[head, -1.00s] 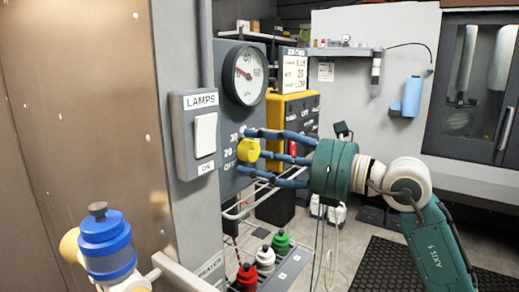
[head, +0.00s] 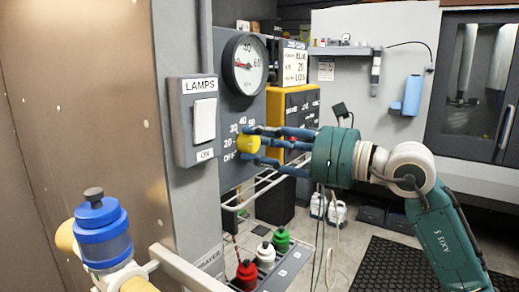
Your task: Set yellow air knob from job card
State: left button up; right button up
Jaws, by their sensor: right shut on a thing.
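The yellow air knob (head: 249,145) sits on the grey panel (head: 229,178), below a round white gauge (head: 245,63). Panel marks around the knob include OFF, 20, 30, 40 and 50. My right gripper (head: 262,144) reaches in from the right with its blue fingers closed around the knob. The fingers partly cover it, and I cannot tell which mark it points to. The gauge has a red needle lying nearly level; its exact reading is too small to tell. The job card (head: 295,65) behind the panel appears to read BLUE, 20 and a third line. My left gripper is not in view.
A LAMPS switch box (head: 192,120) juts out left of the panel. Red, white and green bottles (head: 246,275) stand on a low rack below the knob. A yellow unit (head: 292,125) is behind the gripper.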

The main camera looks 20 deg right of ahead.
jog(key=shift+f, duration=0.35)
jog(key=o, duration=0.9)
jog(key=shift+o, duration=1.3)
jog(key=shift+r, duration=0.1)
jog(key=v, duration=1.2)
